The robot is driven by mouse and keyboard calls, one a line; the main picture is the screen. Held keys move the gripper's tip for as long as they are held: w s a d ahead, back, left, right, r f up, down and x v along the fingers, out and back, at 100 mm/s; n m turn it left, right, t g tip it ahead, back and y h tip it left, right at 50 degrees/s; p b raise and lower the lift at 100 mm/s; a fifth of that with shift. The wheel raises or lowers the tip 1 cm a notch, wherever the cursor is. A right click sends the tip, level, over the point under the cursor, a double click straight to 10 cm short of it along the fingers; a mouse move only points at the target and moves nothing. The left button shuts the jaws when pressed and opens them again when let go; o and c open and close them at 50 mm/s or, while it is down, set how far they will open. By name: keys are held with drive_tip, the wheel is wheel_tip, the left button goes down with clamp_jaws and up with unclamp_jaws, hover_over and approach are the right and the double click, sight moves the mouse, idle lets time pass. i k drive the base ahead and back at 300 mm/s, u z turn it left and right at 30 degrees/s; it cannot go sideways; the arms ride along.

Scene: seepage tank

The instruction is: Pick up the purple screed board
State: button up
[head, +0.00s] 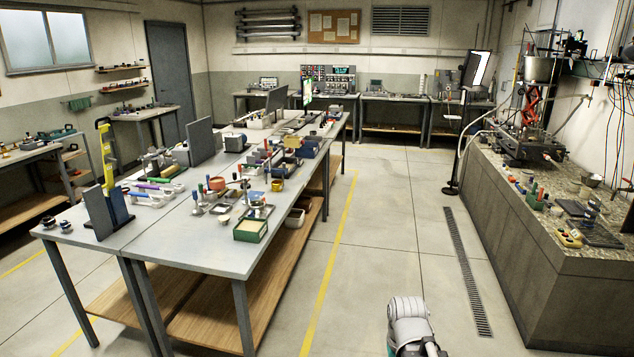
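On the left part of the long grey workbench (190,240), several slim long-handled tools lie side by side. One of them has a purple strip (152,187) and seems to be the purple screed board, but it is too small to make out its full shape. Blue and green handled pieces lie close around it. Part of my arm shows at the bottom edge, on the floor side right of the bench, well away from these tools. My gripper is not in view.
A dark upright panel (107,210) stands left of the tools, and a grey one (200,142) behind them. A green box (250,230) sits near the bench's right edge. The floor aisle (385,215) is clear; a stone-topped counter (560,230) bounds it right.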

sight(259, 161)
drive_tip(key=z, duration=0.2)
drive_tip(key=i, duration=0.75)
drive_tip(key=z, duration=0.4)
drive_tip(key=i, duration=2.3)
drive_tip(key=u, duration=0.5)
drive_tip(key=i, duration=0.7)
drive_tip(key=u, duration=0.7)
drive_tip(key=i, duration=0.6)
drive_tip(key=u, duration=0.65)
drive_tip(key=i, duration=0.55)
drive_tip(key=u, duration=0.35)
